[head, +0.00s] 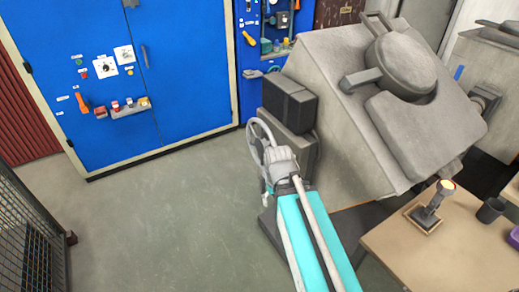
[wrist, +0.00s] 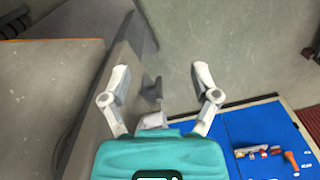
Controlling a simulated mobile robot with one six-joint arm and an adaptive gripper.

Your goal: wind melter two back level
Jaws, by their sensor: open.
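A large grey melter (head: 345,115) stands in the middle right of the head view, its body and round lid tilted over. A second grey melter is partly in view at the right edge; I see no number on either. A spoked handwheel (head: 256,138) is at the near melter's left side. My gripper (wrist: 160,82) is open, its two fingers spread. In the head view my arm's end overlaps the wheel's lower right, and the fingertips are hidden there. In the wrist view a small dark grey part shows between the fingers; I cannot tell whether anything touches it.
A blue cabinet (head: 185,65) with switches and knobs stands at the back left. A wooden table (head: 440,255) with a joystick (head: 430,205) and a dark cup (head: 491,209) is at lower right. A mesh cage (head: 30,240) is at left. The floor (head: 165,215) between is clear.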

